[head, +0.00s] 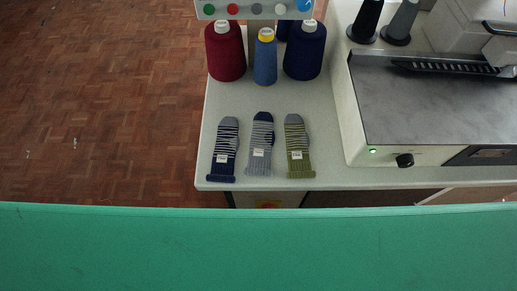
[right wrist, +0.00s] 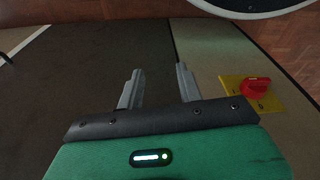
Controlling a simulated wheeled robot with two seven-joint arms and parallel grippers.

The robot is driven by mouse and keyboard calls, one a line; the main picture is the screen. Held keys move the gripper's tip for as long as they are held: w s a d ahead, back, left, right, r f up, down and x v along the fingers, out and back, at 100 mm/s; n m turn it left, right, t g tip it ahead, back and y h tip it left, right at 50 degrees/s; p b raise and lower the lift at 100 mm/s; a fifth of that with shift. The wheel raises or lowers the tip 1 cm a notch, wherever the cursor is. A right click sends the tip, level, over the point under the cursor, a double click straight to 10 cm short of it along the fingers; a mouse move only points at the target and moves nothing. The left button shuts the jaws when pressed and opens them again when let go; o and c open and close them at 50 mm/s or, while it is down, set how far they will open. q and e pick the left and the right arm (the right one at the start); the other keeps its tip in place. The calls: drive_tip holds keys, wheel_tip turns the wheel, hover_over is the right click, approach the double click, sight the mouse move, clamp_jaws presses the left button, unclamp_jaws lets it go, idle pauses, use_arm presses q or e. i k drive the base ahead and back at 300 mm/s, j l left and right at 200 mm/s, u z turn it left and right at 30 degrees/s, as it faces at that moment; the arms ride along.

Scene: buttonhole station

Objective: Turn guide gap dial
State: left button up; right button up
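A black round knob (head: 404,160), which may be the guide gap dial, sits on the front face of the machine (head: 430,100) at the right of the head view. A small green light (head: 372,151) glows to its left. No label is readable on it. My right gripper (right wrist: 159,82) shows in the right wrist view, its two grey fingers apart with nothing between them. The knob is not seen in that view. Neither gripper shows in the head view, and my left gripper is not seen at all.
A red rotary switch (right wrist: 256,87) on a yellow plate is right of my right fingers in the wrist view. On the pale worktop (head: 330,178) lie three striped socks (head: 262,145). Thread cones (head: 304,55) stand behind them.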

sight(406, 160)
drive_tip(key=k+l+z, duration=0.1)
drive_tip(key=z, duration=0.25)
drive_tip(key=k+l+z, duration=0.1)
drive_tip(key=z, duration=0.2)
drive_tip(key=l+z, duration=0.35)
